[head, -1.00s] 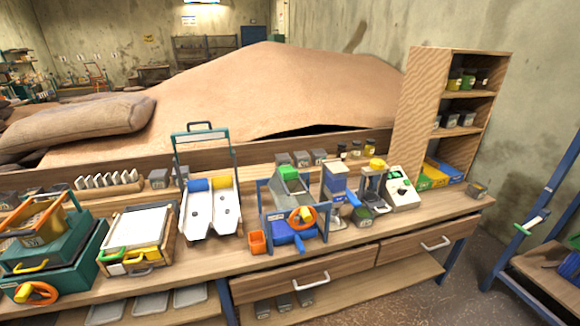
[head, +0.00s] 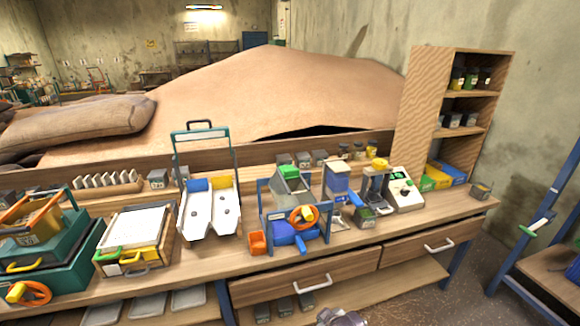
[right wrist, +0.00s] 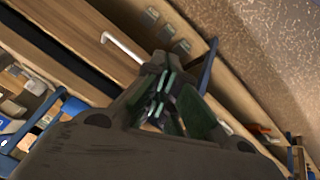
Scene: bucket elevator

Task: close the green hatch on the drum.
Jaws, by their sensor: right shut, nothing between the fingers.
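A machine in a blue frame (head: 266,205) stands on the bench at the centre of the head view, with an orange handwheel (head: 304,217) on its front. A grey drum-like body (head: 291,190) sits in the frame, with a green piece, likely the hatch (head: 286,170), at its top. Whether it is open is too small to tell. My right gripper (head: 342,317) just shows at the bottom edge of the head view, well below and in front of the machine. In the right wrist view its fingers (right wrist: 160,97) are shut and empty. My left gripper is not in view.
A white two-channel tray (head: 208,210) stands left of the machine, an orange cup (head: 257,243) at its front left. Drawers with white handles (head: 313,283) lie below.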

